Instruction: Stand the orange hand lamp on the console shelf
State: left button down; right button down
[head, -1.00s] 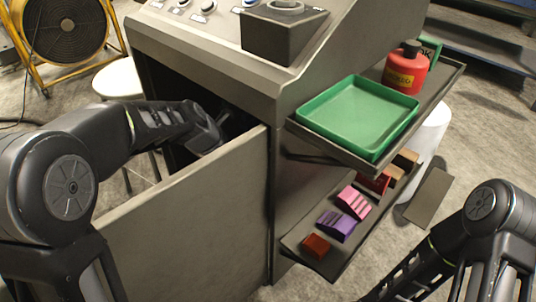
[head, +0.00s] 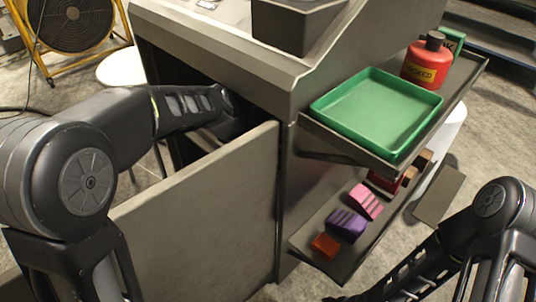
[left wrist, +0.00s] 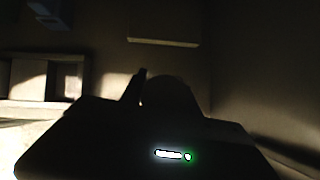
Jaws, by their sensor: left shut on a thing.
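My left arm reaches into the dark cabinet of the grey console (head: 225,42), behind its open door panel (head: 200,210). In the left wrist view my left gripper (left wrist: 158,88) is shut on a dark rounded thing (left wrist: 167,92). That thing is in deep shadow, so I cannot tell its colour or whether it is the orange hand lamp. No orange lamp shows clearly anywhere. The console's upper side shelf (head: 330,142) carries a green tray (head: 377,110) and a red container (head: 427,66). My right arm is at the lower right; its gripper is out of view.
A lower side shelf (head: 312,262) holds an orange block (head: 325,245), a purple block (head: 346,223), a pink block (head: 366,203) and other blocks. A yellow-framed fan (head: 75,22) stands at the back left. A white stool seat (head: 122,68) is beside the console.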

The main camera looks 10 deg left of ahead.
pick_arm(q)
jog(key=shift+d, duration=0.1)
pick_arm(e)
jog(key=shift+d, duration=0.1)
pick_arm(q)
jog(key=shift+f, duration=0.1)
jog(key=c, duration=0.9)
grip_release()
